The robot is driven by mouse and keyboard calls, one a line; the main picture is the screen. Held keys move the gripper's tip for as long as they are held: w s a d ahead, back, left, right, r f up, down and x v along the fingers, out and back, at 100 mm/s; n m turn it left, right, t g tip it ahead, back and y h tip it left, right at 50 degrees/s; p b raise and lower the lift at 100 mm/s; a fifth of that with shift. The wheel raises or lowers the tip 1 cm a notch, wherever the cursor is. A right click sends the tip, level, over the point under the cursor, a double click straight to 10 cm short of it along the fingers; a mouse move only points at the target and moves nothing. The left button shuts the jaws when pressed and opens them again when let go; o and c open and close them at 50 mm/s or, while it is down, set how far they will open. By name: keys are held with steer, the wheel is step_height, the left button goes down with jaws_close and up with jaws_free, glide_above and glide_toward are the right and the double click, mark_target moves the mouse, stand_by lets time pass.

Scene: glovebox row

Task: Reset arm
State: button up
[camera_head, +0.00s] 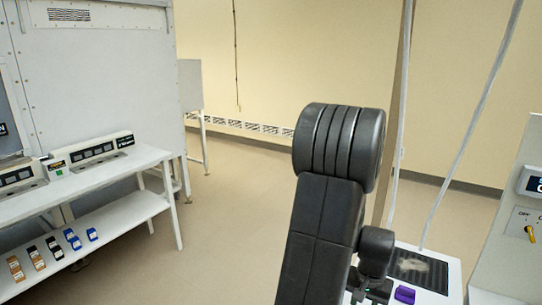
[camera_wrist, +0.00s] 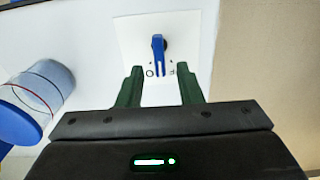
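My gripper (camera_wrist: 160,71) shows in the wrist view with its two green fingers apart and nothing held between them. Just beyond the fingertips is a blue switch handle (camera_wrist: 158,45) on a white plate (camera_wrist: 128,32) with partly hidden dark lettering. I cannot tell whether a fingertip touches the plate. In the head view my arm (camera_head: 325,220) rises bent through the middle right, and the gripper's fingers cannot be made out there.
A clear cylinder with blue ends (camera_wrist: 45,85) lies left of the fingers. In the head view a white bench (camera_head: 100,178) stands left, with meters and small coloured blocks. At right are a white panel with a yellow switch (camera_head: 530,233) and a purple block (camera_head: 405,294). Floor between is clear.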

steer(key=shift+f, duration=0.9)
steer(key=shift+r, duration=0.1)
